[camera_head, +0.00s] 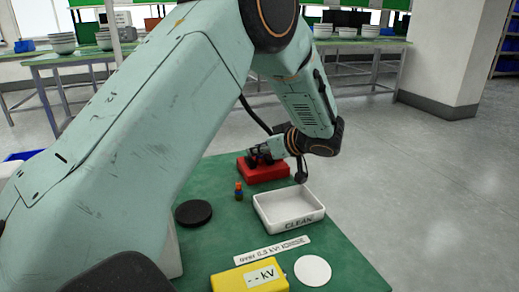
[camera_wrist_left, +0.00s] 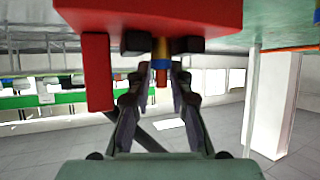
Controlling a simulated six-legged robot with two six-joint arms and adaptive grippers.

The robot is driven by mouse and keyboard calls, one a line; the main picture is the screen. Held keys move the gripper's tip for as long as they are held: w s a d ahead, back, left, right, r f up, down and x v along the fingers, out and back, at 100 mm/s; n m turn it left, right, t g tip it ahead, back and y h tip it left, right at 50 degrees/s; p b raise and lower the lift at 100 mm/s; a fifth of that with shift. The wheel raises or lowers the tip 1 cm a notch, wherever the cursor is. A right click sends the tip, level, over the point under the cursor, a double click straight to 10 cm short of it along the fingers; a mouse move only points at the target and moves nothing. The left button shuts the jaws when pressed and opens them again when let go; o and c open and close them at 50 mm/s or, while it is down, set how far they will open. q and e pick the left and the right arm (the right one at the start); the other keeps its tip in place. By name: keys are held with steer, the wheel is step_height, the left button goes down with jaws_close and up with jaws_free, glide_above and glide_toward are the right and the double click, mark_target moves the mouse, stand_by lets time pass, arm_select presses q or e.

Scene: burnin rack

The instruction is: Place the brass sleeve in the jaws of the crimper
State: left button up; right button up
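The red crimper (camera_head: 266,173) stands on the green mat at its far edge. In the left wrist view, which looks upside down, its red body (camera_wrist_left: 150,15) fills the top. A brass sleeve (camera_wrist_left: 160,46) with a blue band and a red end is between its two dark jaws. My left gripper (camera_wrist_left: 160,70) points at the crimper, its fingertips close on both sides of the blue band. It appears shut on the piece, though contact is hard to see. In the head view my left gripper (camera_head: 262,157) is at the crimper's top, partly hidden by my wrist. My right gripper is out of view.
A small upright red, blue and brass-coloured piece (camera_head: 239,191) stands left of the white CLEAN tray (camera_head: 304,221). A black disc (camera_head: 193,213), a yellow kV box (camera_head: 250,277), a white disc (camera_head: 312,270) and a label strip (camera_head: 272,250) lie on the mat.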

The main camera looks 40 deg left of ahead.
arm_select(q)
steer(key=shift+o, duration=0.7)
steer(key=shift+r+p, duration=0.25)
steer(key=shift+p, duration=0.05)
steer(key=p+v, duration=0.2)
steer(key=v, duration=1)
steer(key=shift+f, duration=0.15)
